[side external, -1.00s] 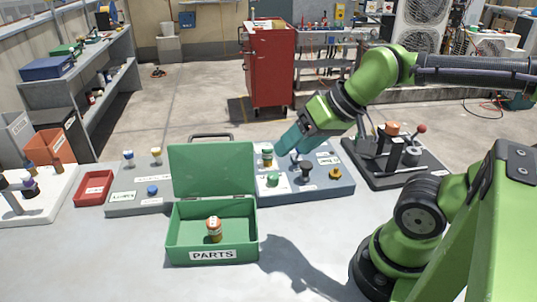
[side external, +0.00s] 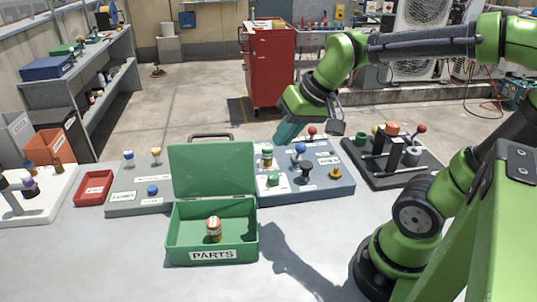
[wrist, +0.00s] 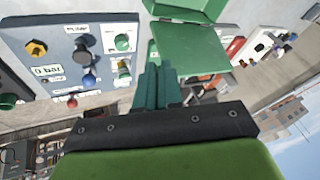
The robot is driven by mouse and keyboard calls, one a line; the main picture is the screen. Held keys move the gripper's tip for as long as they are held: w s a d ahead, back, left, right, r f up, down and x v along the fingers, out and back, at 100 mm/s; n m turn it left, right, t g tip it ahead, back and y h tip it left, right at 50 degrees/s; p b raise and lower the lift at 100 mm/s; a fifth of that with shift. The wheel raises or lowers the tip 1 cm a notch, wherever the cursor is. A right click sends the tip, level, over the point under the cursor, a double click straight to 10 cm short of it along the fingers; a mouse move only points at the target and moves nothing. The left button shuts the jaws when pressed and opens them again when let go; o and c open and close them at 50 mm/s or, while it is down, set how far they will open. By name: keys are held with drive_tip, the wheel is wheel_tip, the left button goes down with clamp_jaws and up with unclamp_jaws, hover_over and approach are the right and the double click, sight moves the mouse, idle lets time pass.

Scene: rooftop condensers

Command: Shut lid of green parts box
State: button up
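The green parts box (side external: 180,254), labelled PARTS, sits on the grey table. Its lid (side external: 212,170) stands open, roughly upright at the back edge, with a dark handle above it. An orange-and-white jar (side external: 214,229) stands inside the box. In the wrist view the lid (wrist: 192,50) is ahead and to the right of the fingers. My gripper (side external: 284,138) is in the air right of and behind the lid, above the blue-grey control panel. Its teal fingers (wrist: 158,80) lie together with nothing seen between them; they do not touch the lid.
The control panel (side external: 325,188) with several knobs stands right of the box, and another panel (side external: 125,202) is left behind it. A red tray (side external: 94,188) lies farther left. A dark fixture with levers (side external: 400,165) stands at the right. The table in front is clear.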

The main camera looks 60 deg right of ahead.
drive_tip(key=w+d+n+g, duration=0.1)
drive_tip(key=w+d, duration=0.1)
drive_tip(key=w, duration=0.2)
drive_tip(key=w+d+n+g, duration=0.1)
drive_tip(key=w+d, duration=0.1)
drive_tip(key=w, duration=0.1)
drive_tip(key=w+d+g, duration=0.1)
drive_tip(key=w+d, duration=0.1)
drive_tip(key=w, duration=0.2)
drive_tip(key=shift+w+r+n+y, duration=0.1)
drive_tip(key=shift+w+n+y, duration=0.2)
drive_tip(key=shift+w+n, duration=0.1)
clamp_jaws()
drive_tip(key=w+d+n+g+y, duration=0.3)
drive_tip(key=w+d+n+y, duration=0.2)
drive_tip(key=w+d+n, duration=0.4)
drive_tip(key=s+a+f+n, duration=0.1)
drive_tip(key=a+f, duration=0.1)
drive_tip(key=a, duration=0.3)
drive_tip(key=s+a+f+n, duration=0.1)
drive_tip(key=a+f, duration=0.1)
drive_tip(key=a, duration=0.4)
drive_tip(key=shift+s+a+f+n+y, duration=0.25)
drive_tip(key=shift+s+n+y, duration=0.05)
